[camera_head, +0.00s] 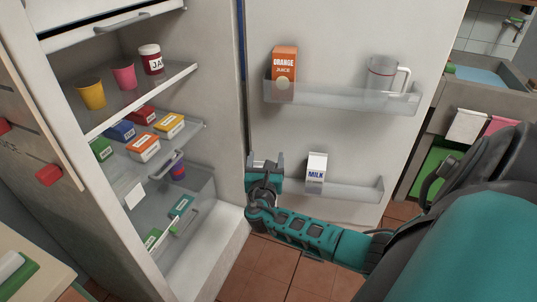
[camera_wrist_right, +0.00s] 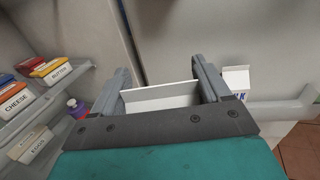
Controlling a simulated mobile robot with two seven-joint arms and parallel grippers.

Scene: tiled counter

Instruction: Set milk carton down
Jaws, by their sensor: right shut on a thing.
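A white milk carton (camera_head: 316,172) with blue lettering stands upright at the lower door shelf (camera_head: 352,188) of the open fridge. It also shows in the right wrist view (camera_wrist_right: 237,80), just right of the right-hand finger and outside the jaws. My right gripper (camera_head: 265,163) is left of this carton. In the wrist view, its fingers (camera_wrist_right: 161,88) are shut on a flat-sided white thing (camera_wrist_right: 160,96). I cannot tell what that thing is; its lower part is hidden by the gripper. My left gripper is not in view.
The upper door shelf (camera_head: 335,96) holds an orange juice carton (camera_head: 284,72) and a clear jug (camera_head: 381,77). Fridge shelves at left hold cups, a jar (camera_head: 151,60) and several boxes. A sink (camera_head: 484,77) is at the right.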

